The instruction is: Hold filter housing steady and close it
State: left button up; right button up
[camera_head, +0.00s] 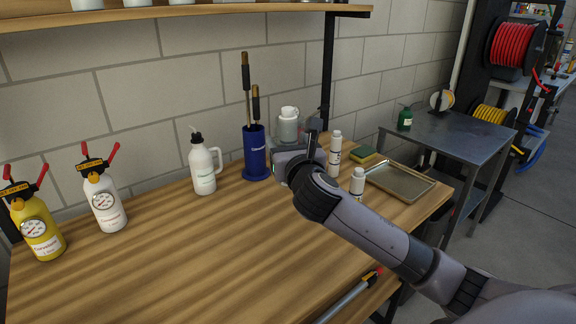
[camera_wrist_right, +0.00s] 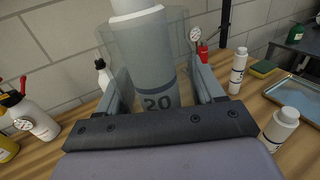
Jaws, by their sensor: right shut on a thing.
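The filter housing (camera_head: 288,128) stands upright at the back of the wooden bench, with a white top. In the right wrist view, the filter housing (camera_wrist_right: 148,55) shows as a grey cylinder marked 20, with a clear wall around it, and its top runs out of frame. My right gripper (camera_head: 300,145) reaches it from the front. In the right wrist view, my right gripper (camera_wrist_right: 165,88) has one finger on each side of the housing and is shut on it. I cannot tell whether the housing is fully closed. My left gripper is not in view.
A blue holder (camera_head: 256,155) with two black-handled tools stands just left of the housing. White bottles (camera_head: 335,152) and a metal tray (camera_head: 400,181) are to the right. A white jug (camera_head: 203,168) and two gauge bottles (camera_head: 104,203) stand left. The bench's front middle is clear.

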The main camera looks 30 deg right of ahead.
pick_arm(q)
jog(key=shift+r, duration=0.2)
pick_arm(e)
jog(key=shift+r, duration=1.35)
jog(key=o, duration=0.4)
jog(key=c, duration=0.7)
jog(key=shift+o, duration=0.2)
jog(key=shift+f, duration=0.1)
